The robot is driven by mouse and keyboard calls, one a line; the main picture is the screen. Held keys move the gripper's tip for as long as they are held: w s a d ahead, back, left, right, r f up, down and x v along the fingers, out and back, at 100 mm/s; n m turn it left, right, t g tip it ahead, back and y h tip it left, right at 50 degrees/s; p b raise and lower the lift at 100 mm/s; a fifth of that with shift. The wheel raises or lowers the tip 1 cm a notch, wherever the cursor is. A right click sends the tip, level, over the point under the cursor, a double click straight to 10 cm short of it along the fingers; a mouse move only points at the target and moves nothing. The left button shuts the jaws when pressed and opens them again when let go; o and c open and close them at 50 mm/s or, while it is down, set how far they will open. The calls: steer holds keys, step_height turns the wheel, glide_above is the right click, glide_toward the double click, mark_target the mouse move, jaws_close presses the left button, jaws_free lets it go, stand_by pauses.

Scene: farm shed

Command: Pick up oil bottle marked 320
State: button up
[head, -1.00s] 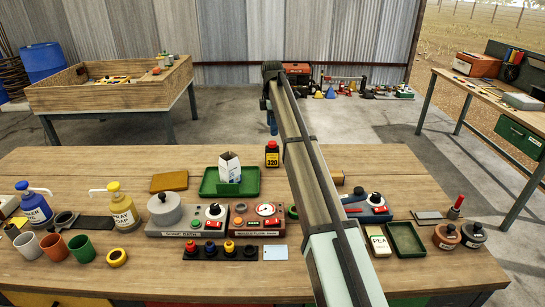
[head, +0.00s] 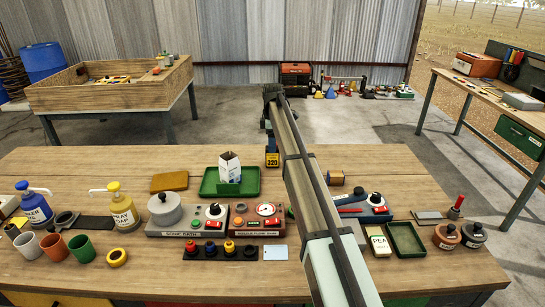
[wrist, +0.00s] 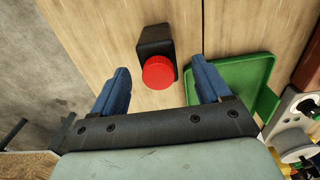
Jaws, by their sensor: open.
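The oil bottle (head: 272,160) stands upright near the table's far edge, with a yellow label reading 320. In the wrist view the bottle (wrist: 153,38) shows from above as a dark body with a red cap. My gripper (head: 269,134) is over the bottle in the head view and hides its top. In the wrist view my gripper (wrist: 156,80) is open, with one blue finger to each side of the cap. I see no contact between the fingers and the bottle.
A green tray (head: 209,188) with a white carton (head: 229,167) stands just left of the bottle; the tray's edge (wrist: 262,72) is close to the right finger. A brown block (head: 170,181) lies farther left. Devices (head: 193,225) fill the table's middle.

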mark_target(272, 160)
steer(key=shift+f, duration=2.7)
steer(key=shift+c, duration=0.3)
steer(key=c, duration=1.1)
steer(key=shift+c, duration=0.2)
